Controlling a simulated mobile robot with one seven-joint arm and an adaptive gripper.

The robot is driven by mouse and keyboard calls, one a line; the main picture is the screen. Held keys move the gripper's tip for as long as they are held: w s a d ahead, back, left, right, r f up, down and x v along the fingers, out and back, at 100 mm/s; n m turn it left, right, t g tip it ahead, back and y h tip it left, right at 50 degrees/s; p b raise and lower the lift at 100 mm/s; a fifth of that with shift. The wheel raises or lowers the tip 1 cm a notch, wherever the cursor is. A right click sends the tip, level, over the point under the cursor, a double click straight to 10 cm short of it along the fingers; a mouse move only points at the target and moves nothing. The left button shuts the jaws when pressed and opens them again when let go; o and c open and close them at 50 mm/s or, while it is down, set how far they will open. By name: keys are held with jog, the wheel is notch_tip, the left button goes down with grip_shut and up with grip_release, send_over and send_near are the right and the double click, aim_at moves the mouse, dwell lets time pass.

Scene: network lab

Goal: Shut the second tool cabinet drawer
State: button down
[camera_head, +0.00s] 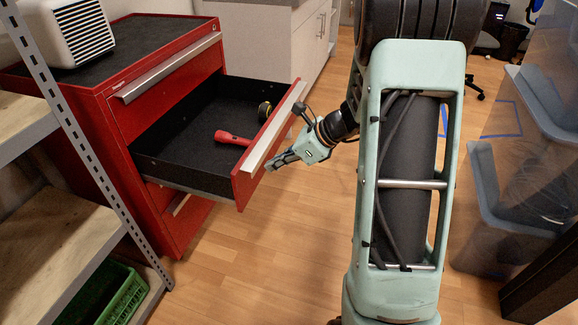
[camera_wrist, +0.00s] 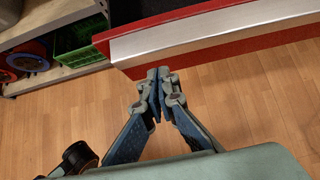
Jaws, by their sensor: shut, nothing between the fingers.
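The red tool cabinet (camera_head: 166,215) stands at the left in the head view. Its second drawer (camera_head: 190,148) is pulled far out, with a dark lining and a silver handle strip (camera_head: 272,128) along its red front. A red flashlight (camera_head: 232,138) and a small round dark and yellow item (camera_head: 264,111) lie inside it. My gripper (camera_head: 272,164) is shut and empty, just outside the drawer front. In the wrist view the shut fingertips (camera_wrist: 158,70) point at the lower edge of the drawer front (camera_wrist: 220,40). I cannot tell whether they touch it.
A metal-framed shelf (camera_head: 85,140) with a green crate (camera_head: 105,298) stands at the near left. A white heater-like box (camera_head: 72,30) sits on the cabinet. Clear plastic bins (camera_head: 500,225) stand at the right. The wooden floor (camera_head: 270,265) before the drawer is clear.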

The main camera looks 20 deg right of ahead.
jog(key=shift+w+a, duration=0.35)
jog(key=shift+a, duration=0.05)
jog(key=shift+a, duration=0.1)
